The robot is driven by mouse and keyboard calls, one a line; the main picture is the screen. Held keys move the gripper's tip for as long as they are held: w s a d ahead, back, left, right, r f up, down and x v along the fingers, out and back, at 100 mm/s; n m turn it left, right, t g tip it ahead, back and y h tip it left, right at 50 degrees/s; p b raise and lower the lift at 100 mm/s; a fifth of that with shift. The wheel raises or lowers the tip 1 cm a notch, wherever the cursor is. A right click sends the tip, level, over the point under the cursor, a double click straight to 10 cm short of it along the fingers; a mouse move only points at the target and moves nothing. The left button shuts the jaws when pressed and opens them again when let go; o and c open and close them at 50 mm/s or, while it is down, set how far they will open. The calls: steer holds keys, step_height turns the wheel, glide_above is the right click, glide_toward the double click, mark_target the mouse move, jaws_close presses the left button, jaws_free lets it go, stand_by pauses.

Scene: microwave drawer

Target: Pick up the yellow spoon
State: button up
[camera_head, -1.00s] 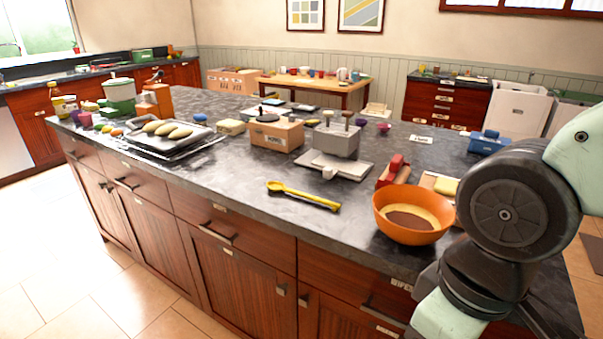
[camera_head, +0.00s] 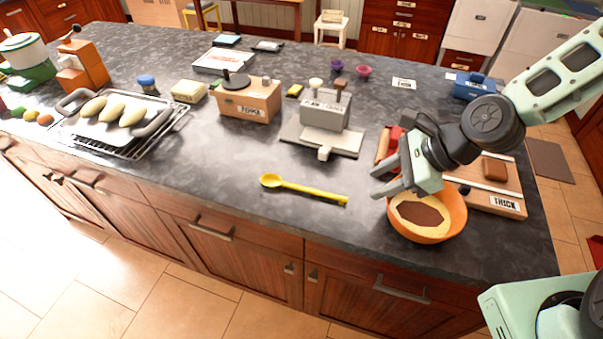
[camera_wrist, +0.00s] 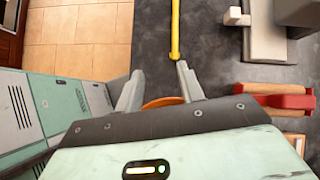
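The yellow spoon (camera_head: 304,189) lies flat on the dark counter near its front edge, bowl to the left and handle to the right. In the wrist view, part of its handle (camera_wrist: 175,30) shows ahead of my fingers, its end near the gap between them; its bowl is out of that view. My gripper (camera_head: 380,185) is over the counter, to the right of the spoon's handle end and beside the orange bowl. In the wrist view my gripper (camera_wrist: 158,88) has its two fingers spread wide apart with nothing held between them.
The orange bowl (camera_head: 449,226) with brown and tan contents is below and beside my gripper. A grey press-like device (camera_head: 325,113) stands behind the spoon. A red roller-like object (camera_head: 390,143) and a board (camera_head: 509,209) are nearby. Counter around the spoon is clear.

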steer(key=w+r+m+t+y, duration=0.1)
steer(key=w+r+m, duration=0.1)
steer(key=p, duration=0.2)
glide_toward(316, 191)
steer(key=shift+w+a+f+m, duration=0.15)
steer(key=shift+a+f+m, duration=0.15)
steer(key=shift+a+f, duration=0.55)
steer(key=p+x, duration=0.2)
steer(key=x, duration=0.3)
steer(key=shift+w+r, duration=0.1)
steer(key=shift+w, duration=0.1)
steer(key=shift+w+a+f, duration=0.15)
steer(key=shift+a+f, duration=0.05)
steer(key=shift+f, duration=0.2)
jaws_close()
